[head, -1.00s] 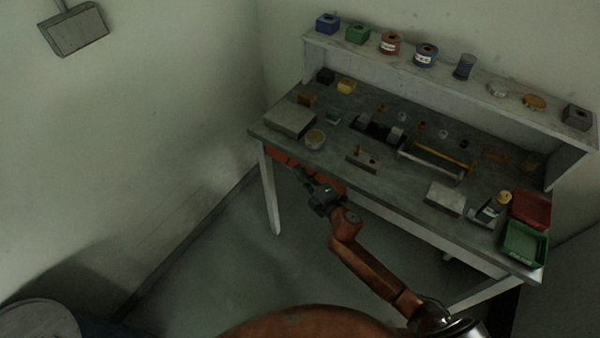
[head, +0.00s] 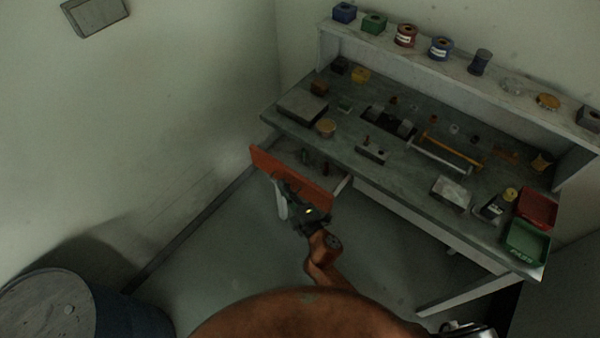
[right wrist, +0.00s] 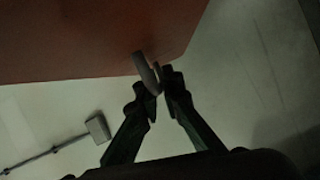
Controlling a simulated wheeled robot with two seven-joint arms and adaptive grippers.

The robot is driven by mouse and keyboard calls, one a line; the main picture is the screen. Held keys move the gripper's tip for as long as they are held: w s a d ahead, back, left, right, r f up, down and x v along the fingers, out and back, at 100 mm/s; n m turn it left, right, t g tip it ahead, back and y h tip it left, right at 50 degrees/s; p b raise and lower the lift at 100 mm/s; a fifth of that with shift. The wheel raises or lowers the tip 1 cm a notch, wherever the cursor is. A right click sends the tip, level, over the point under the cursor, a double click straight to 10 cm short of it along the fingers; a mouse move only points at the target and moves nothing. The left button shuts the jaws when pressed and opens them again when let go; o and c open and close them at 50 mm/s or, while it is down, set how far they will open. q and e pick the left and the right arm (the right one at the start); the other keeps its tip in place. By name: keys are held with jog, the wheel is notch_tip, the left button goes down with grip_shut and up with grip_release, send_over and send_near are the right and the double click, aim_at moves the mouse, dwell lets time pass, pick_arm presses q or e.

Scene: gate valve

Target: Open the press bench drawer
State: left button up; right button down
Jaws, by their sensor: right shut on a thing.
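The press bench drawer (head: 290,175) has an orange-red front and stands pulled out from under the left part of the bench (head: 415,190). A few small dark items show inside it. My right gripper (head: 287,190) is at the drawer front. In the right wrist view, the right gripper (right wrist: 158,88) is shut on the grey drawer handle (right wrist: 146,72) at the lower edge of the red front (right wrist: 90,35). My left gripper is not in view.
A blue drum (head: 130,305) stands at lower left. The floor left of the drawer is clear.

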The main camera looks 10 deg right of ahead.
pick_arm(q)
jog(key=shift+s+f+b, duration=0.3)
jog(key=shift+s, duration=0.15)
pick_arm(e)
jog(key=s+a, duration=0.5)
jog(key=a, duration=0.1)
jog(key=shift+s, duration=0.2)
jog(key=c, duration=2.1)
grip_release()
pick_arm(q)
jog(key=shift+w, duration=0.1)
pick_arm(e)
jog(key=shift+d, duration=0.1)
jog(key=f+v, duration=0.1)
jog(key=v, duration=1.1)
jog(key=shift+r, duration=0.4)
